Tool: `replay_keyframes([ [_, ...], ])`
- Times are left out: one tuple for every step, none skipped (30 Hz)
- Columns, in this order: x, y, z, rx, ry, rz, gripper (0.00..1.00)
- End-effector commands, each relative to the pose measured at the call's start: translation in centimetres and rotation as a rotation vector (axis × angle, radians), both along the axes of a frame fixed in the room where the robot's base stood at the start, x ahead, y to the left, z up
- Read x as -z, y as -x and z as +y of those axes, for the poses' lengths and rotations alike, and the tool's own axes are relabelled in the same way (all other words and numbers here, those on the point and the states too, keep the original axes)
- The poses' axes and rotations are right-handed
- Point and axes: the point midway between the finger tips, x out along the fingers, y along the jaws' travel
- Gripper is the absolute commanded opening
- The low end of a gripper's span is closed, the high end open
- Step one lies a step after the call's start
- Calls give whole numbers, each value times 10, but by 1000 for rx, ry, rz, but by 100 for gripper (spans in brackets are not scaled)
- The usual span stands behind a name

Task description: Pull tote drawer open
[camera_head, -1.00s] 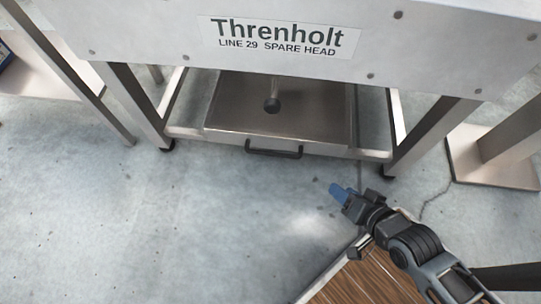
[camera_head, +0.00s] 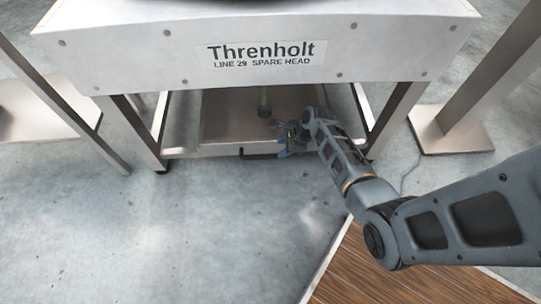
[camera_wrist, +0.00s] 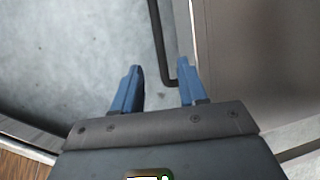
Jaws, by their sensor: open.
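The tote drawer (camera_head: 222,125) is a flat brown-grey metal panel low between the legs of the "Threnholt" stand. Its black bar handle (camera_head: 256,156) sticks out at the front edge. My gripper (camera_head: 285,146) is at the right end of the handle and partly hides it. In the wrist view the drawer (camera_wrist: 270,60) fills the right side. The handle (camera_wrist: 157,40) runs down to a bend that shows between the open blue fingers of my gripper (camera_wrist: 159,78). I cannot tell whether a finger touches the handle.
The Threnholt housing (camera_head: 130,50) overhangs the drawer. Metal legs (camera_head: 130,130) stand on both sides. The concrete floor (camera_head: 200,225) before the drawer is clear.

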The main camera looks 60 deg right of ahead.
Motion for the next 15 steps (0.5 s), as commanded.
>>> replay_keyframes([
  [7, -1, 1, 2, -3, 2, 42],
  [10, -3, 1, 2, -3, 2, 42],
  [15, -5, 2, 0, -2, 2, 42],
  [20, -7, 2, 0, -3, 1, 42],
  [24, -9, 2, -1, -1, 1, 42],
  [30, -12, 3, -2, -1, 1, 42],
  [35, -14, 4, -2, -1, 1, 42],
  [40, -15, 4, -2, -2, 2, 42],
  [45, -18, 5, -2, -1, 1, 42],
  [49, -20, 5, -1, 0, 1, 42],
  [52, -22, 5, -1, 0, 1, 42],
  [57, -24, 6, -2, 0, 0, 42],
  [60, -25, 6, -2, 0, 0, 42],
  [62, -26, 6, -2, 1, 1, 42],
  [65, -28, 7, -2, 1, 1, 42],
])
